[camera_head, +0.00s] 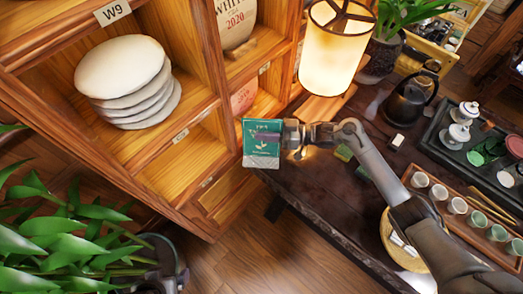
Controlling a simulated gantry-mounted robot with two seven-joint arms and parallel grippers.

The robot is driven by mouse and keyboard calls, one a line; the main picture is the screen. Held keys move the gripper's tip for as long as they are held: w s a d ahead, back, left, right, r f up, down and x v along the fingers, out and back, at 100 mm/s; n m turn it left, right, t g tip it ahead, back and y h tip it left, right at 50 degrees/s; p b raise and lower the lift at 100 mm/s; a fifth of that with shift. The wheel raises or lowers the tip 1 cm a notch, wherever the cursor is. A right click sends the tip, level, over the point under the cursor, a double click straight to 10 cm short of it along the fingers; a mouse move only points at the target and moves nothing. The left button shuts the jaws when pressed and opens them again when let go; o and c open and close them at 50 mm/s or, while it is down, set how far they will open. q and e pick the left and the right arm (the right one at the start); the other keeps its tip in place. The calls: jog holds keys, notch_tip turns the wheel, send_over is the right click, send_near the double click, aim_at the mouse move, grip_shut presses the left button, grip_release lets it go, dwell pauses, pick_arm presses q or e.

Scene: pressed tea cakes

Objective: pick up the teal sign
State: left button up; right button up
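The teal sign (262,157) is a small upright card with pale lettering, a leaf mark and a pale lower band. It is in the middle of the head view, at the left end of the dark table and in front of the wooden shelf. My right gripper (268,137) reaches it from the right, and its fingers overlap the sign's upper middle and look closed on it. The far finger is hidden. My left gripper (163,275) is low at the left, partly behind leaves, and its fingers do not show clearly.
A lit lamp (334,48) stands close above my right gripper. A dark kettle (408,99), a tea tray (440,137) and a wooden rack of cups (468,221) are to the right. Stacked pale cakes (122,68) sit in the shelf. A leafy plant (60,230) fills the lower left.

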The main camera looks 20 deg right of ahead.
grip_shut()
